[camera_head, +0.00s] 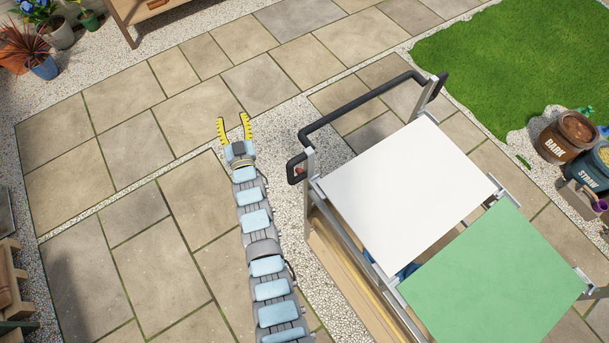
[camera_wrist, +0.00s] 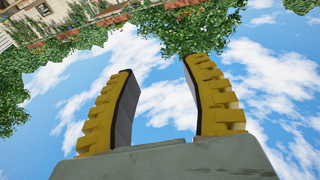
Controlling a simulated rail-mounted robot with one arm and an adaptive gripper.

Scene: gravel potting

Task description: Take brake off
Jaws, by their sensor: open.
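A cart stands right of centre in the head view, with grey metal posts, a white top panel (camera_head: 405,186) and a green panel (camera_head: 492,276). A black push handle (camera_head: 365,108) runs along its upper left end. A small black loop with a red spot (camera_head: 299,172) sits by the near post at the handle's left end; I cannot tell for sure that it is the brake. My gripper (camera_head: 234,122) is open and empty, left of the handle and apart from it.
Paving and gravel left of the cart are clear. Barrels labelled BARK (camera_head: 567,138) and STRAW (camera_head: 590,172) stand at the right edge, beside the lawn (camera_head: 520,65). Potted plants (camera_head: 42,67) are at the top left. A wooden bench (camera_head: 150,12) is at the top.

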